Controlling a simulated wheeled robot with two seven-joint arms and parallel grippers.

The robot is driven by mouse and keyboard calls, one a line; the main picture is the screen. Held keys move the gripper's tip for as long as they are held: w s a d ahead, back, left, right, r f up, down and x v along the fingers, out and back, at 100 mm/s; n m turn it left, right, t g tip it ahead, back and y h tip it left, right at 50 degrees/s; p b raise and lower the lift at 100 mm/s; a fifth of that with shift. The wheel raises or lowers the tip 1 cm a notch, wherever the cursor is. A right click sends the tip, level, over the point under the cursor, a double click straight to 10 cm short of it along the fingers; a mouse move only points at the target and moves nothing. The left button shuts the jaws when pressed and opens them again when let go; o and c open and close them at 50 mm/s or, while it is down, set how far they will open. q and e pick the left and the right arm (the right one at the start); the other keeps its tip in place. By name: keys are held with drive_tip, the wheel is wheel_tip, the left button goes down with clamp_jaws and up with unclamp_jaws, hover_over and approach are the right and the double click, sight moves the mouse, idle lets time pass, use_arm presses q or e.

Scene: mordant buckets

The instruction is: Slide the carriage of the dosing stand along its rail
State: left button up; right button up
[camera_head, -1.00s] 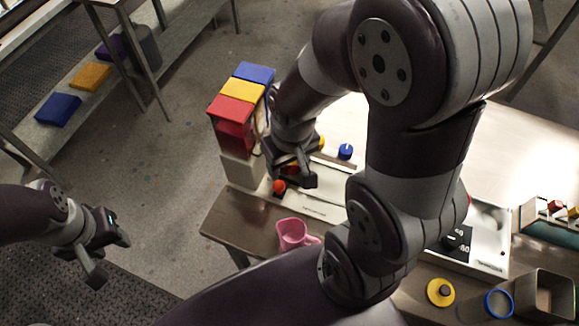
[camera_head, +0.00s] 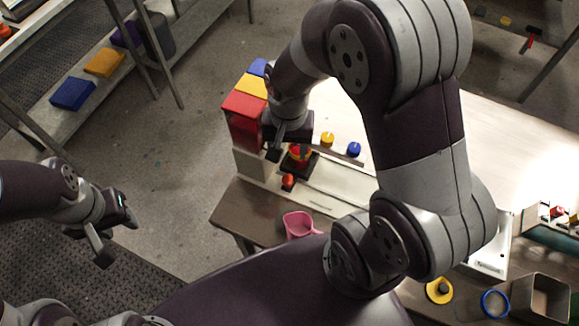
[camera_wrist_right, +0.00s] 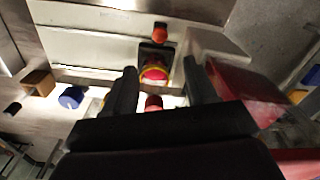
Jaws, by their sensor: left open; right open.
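The dosing stand has a pale base (camera_head: 335,190) with a rail and upright red (camera_head: 243,118), yellow (camera_head: 251,86) and blue (camera_head: 258,67) blocks at its left end. A dark block, apparently the carriage (camera_head: 312,163), sits near the red block and carries a red and yellow round piece; it also shows in the right wrist view (camera_wrist_right: 150,52). My right gripper (camera_head: 288,148) is open just above and beside it. In the wrist view the round piece (camera_wrist_right: 154,73) appears between the spread fingers; contact cannot be told. My left gripper (camera_head: 112,232) is open and empty, away from the bench.
A red knob (camera_head: 288,181) is in front of the carriage. Yellow (camera_head: 327,139) and blue (camera_head: 354,149) knobs stand behind the rail. A pink cup (camera_head: 299,225) is near the bench's front edge. My right arm hides the middle of the bench.

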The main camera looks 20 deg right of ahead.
sight(288, 178)
drive_tip(key=shift+m, duration=0.5)
wheel_tip(288, 178, down, 13)
drive_tip(key=shift+f+p, duration=0.1)
drive_tip(key=shift+p, duration=0.6)
drive_tip(key=shift+w, duration=0.1)
clamp_jaws()
